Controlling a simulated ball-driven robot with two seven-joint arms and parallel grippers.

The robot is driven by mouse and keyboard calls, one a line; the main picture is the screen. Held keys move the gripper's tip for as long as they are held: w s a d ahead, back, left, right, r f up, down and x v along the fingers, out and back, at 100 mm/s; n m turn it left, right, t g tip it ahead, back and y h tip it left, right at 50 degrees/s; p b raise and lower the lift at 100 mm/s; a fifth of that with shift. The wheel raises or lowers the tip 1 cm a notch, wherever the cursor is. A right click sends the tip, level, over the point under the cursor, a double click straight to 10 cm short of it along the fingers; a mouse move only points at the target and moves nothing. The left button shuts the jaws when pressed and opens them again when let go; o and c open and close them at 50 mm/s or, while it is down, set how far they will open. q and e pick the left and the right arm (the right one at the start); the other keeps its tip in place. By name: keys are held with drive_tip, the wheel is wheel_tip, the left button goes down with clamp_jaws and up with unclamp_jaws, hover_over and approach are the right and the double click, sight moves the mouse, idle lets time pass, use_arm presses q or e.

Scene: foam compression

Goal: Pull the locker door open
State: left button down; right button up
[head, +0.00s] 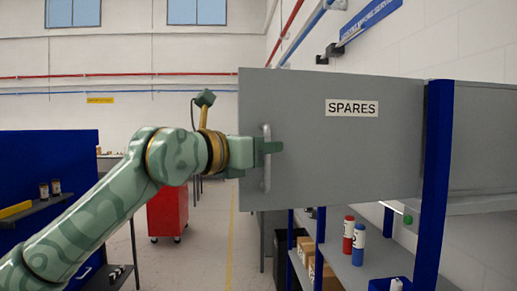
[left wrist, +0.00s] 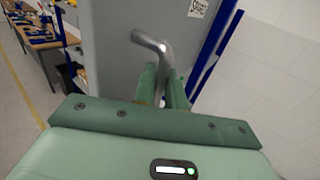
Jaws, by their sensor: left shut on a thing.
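The grey locker door (head: 350,150) carries a "SPARES" label and fills the right half of the head view. It also shows in the left wrist view (left wrist: 120,50). A silver bar handle (head: 266,178) stands upright near the door's left edge. My left gripper (head: 270,148) is at the handle, its fingers on either side of the bar. In the left wrist view the handle (left wrist: 150,42) rises bent from between the two green fingers (left wrist: 162,90), which are shut on it. The lower part of the bar is hidden by the gripper. My right gripper does not show.
A blue post (head: 434,180) stands at the door's right side. Below the door are shelves (head: 365,275) with red and blue bottles (head: 358,244) and cardboard boxes (head: 305,252). A red cabinet (head: 167,212) and a blue panel (head: 80,160) stand at left.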

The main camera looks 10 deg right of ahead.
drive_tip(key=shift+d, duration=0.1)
use_arm(q)
drive_tip(key=c, duration=1.5)
unclamp_jaws()
drive_tip(key=shift+d, duration=0.15)
drive_tip(key=shift+c, duration=0.2)
drive_tip(key=shift+d, duration=0.15)
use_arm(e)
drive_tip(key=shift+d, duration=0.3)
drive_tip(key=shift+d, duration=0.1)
